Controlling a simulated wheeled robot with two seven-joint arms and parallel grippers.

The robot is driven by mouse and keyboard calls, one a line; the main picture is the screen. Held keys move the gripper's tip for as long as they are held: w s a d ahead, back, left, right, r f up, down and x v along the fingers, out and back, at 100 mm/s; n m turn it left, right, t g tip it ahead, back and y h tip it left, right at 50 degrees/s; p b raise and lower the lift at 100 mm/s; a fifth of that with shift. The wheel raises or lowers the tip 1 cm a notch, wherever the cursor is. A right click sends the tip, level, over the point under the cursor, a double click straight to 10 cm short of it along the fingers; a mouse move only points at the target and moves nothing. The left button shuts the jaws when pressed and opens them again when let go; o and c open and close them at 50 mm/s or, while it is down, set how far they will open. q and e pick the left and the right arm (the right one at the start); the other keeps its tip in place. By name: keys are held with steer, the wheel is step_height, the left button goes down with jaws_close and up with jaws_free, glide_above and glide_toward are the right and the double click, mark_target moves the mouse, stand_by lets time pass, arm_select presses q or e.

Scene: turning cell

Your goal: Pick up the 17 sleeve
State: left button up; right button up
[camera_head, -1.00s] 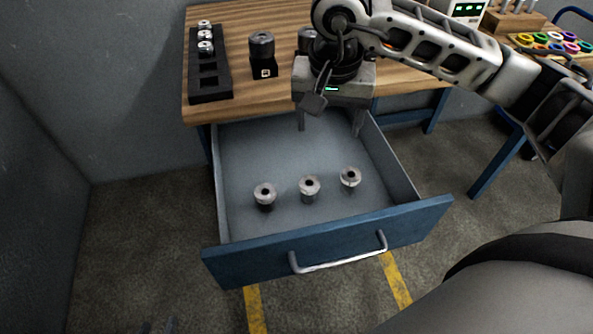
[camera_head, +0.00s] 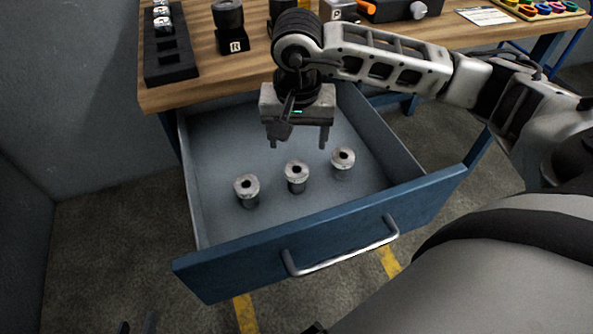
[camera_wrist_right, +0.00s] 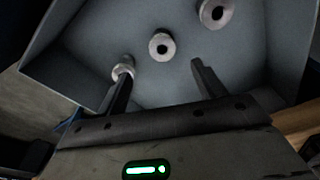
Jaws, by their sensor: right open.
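Three grey metal sleeves stand in the open drawer (camera_head: 222,150): a left one (camera_head: 247,189), a middle one (camera_head: 296,176) and a right one (camera_head: 343,162). No number is readable on them, so I cannot tell which is the 17 sleeve. My right gripper (camera_head: 299,146) is open and empty, pointing down above the drawer, behind the middle sleeve. In the right wrist view its fingers (camera_wrist_right: 160,70) are spread, with one sleeve (camera_wrist_right: 161,46) beyond the gap, another (camera_wrist_right: 123,66) partly behind the left finger, and a third (camera_wrist_right: 216,12) at upper right. My left gripper (camera_head: 137,325) shows only two separated fingertips at the bottom edge.
The drawer front (camera_head: 335,235) with its handle (camera_head: 345,250) closes off the near side. On the wooden bench (camera_head: 200,75) stand a black rack (camera_head: 170,62) with sleeves and a black block holding a dark cylinder (camera_head: 229,16). Drawer floor around the sleeves is clear.

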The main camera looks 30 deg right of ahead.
glide_above(296, 165)
steer(key=s+a, duration=0.1)
steer(key=s, duration=0.1)
steer(key=f, duration=0.5)
steer(key=shift+s+a+f, duration=0.1)
steer(key=shift+s+f, duration=0.1)
steer(key=shift+f, duration=0.15)
steer(key=f, duration=0.3)
steer(key=w+f, duration=0.1)
steer(key=f, duration=0.1)
steer(key=shift+d, duration=0.25)
steer(key=shift+c, duration=0.3)
steer(key=shift+w+r, duration=0.1)
steer(key=c, duration=1.3)
